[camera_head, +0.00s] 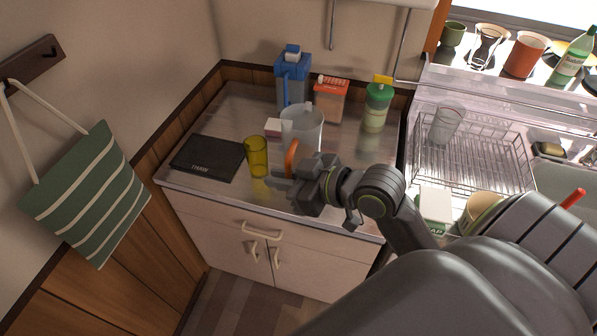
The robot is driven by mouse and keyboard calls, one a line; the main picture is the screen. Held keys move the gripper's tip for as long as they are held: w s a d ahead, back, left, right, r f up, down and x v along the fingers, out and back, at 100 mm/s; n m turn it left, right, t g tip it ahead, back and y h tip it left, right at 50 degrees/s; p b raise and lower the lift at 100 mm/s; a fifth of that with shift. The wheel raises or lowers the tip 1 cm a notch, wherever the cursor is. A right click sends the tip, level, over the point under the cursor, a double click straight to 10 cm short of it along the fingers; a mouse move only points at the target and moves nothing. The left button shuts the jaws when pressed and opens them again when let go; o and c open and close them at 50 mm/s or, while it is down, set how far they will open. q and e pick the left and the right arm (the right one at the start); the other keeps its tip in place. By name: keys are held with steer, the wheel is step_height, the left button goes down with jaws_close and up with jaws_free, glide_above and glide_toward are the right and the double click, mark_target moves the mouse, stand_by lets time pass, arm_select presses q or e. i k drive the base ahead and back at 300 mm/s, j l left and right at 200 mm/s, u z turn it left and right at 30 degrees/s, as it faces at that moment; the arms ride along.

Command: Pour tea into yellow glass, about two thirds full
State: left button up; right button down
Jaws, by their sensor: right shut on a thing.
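The yellow glass (257,158) stands upright on the metal counter, just right of the black tray. A translucent pitcher (305,132) is to its right and a little behind, looking about upright. An orange curved piece at its front looks like its handle (291,158). My right gripper (284,181) is at the front of the pitcher, shut on what seems to be this handle; the fingers partly hide the grip. I cannot tell whether the pitcher touches the counter. Its contents and the tea are not clear. My left gripper is not in view.
A black tray (208,158) lies on the left of the counter. A blue carton (293,82), an orange box (331,101) and a green-capped bottle (376,110) stand behind the pitcher. A wire dish rack (480,155) is at right. The counter's front edge is below the glass.

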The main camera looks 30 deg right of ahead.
mark_target(255, 147)
steer(key=u, duration=1.2)
steer(key=k+l+u, duration=0.2)
steer(key=k+u, duration=0.15)
steer(key=k, duration=0.25)
steer(key=k+l, duration=0.45)
steer(key=i+l, duration=0.1)
steer(key=l, duration=0.3)
steer(key=i, duration=0.05)
